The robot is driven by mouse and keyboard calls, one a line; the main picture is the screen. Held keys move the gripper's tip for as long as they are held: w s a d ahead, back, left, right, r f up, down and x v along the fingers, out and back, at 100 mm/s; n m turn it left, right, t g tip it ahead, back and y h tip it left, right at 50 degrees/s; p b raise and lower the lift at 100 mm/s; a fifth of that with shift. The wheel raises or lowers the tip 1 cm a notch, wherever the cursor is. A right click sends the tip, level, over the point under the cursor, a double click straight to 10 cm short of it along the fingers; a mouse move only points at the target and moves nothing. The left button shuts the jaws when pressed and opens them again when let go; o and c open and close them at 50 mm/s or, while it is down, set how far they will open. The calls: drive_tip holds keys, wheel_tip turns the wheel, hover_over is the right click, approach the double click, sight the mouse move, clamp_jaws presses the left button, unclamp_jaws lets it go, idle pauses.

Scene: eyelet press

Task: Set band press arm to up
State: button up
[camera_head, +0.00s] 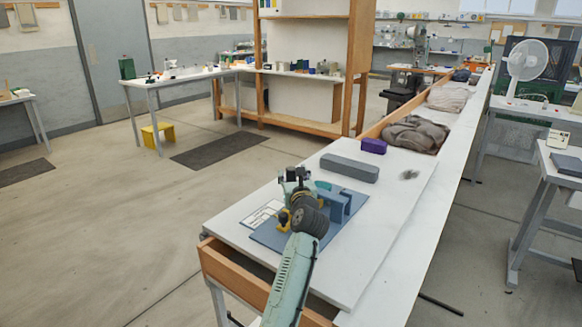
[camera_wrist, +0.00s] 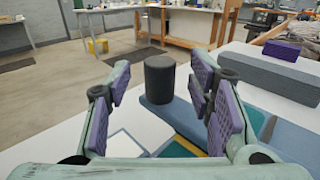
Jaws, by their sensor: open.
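The press stands on a blue base plate (camera_head: 265,236) on the white bench. Its blue upright bracket (camera_head: 338,206) shows just right of my gripper (camera_head: 293,178); the rest is partly hidden behind my arm. I see no contact. The bar's tilt is hard to tell.
A long grey block (camera_head: 349,168) and a purple box (camera_head: 374,146) lie behind the press. A white sheet with outlines (camera_head: 262,214) lies left of it. Folded grey cloth (camera_head: 413,135) lies further back.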

sight(292, 173)
drive_tip(key=shift+w+a+p, duration=0.15)
drive_tip(key=shift+w, duration=0.75)
drive_tip(key=shift+w+a+p, duration=0.15)
drive_tip(key=shift+w, duration=0.7)
drive_tip(key=shift+c, duration=0.3)
clamp_jaws()
